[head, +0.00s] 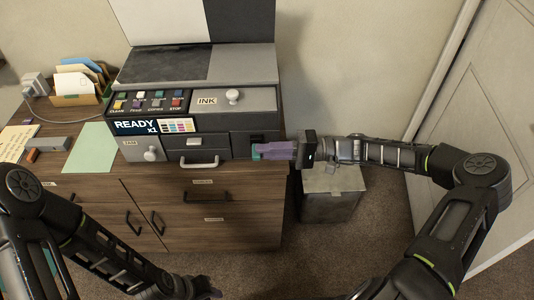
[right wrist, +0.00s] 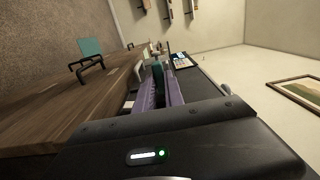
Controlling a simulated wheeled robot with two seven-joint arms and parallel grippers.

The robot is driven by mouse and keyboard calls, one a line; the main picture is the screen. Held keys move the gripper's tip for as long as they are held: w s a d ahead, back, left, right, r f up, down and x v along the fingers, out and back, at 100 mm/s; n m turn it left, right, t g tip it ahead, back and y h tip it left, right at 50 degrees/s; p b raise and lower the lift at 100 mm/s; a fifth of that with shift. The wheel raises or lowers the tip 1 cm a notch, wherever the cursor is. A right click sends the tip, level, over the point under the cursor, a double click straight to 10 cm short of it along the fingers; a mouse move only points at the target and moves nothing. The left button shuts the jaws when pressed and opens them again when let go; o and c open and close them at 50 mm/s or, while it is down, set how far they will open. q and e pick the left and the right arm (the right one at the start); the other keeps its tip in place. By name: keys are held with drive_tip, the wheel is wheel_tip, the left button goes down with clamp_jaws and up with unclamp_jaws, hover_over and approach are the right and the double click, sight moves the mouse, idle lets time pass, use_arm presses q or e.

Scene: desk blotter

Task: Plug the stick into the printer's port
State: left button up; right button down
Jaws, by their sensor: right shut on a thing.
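The printer (head: 225,98) stands on the wooden cabinet, with a READY display and several coloured buttons on its front. A dark port area (head: 257,138) is at the lower right of that front. My right gripper (head: 261,151), with purple fingers, comes in from the right and is shut on the teal stick (right wrist: 157,72). The fingertips are right at the port area. The fingers hide most of the stick, and I cannot tell whether its tip is inside the port. My left gripper (head: 203,287) hangs low at the bottom edge, far from the printer; its fingers are unclear.
The cabinet (head: 225,190) has protruding drawer handles below the printer. A grey bin (head: 330,192) stands on the floor under my right forearm. A green sheet (head: 93,148), a grey box (head: 54,143) and a card holder (head: 78,85) occupy the left of the top.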

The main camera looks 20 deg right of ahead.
drive_tip(key=shift+w+d+r, duration=0.1)
drive_tip(key=shift+w, duration=0.3)
drive_tip(key=c, duration=1.3)
unclamp_jaws()
drive_tip(key=shift+c, duration=0.2)
drive_tip(key=b+v, duration=0.1)
drive_tip(key=v, duration=0.6)
drive_tip(key=shift+d, duration=0.4)
drive_tip(key=shift+s, duration=0.1)
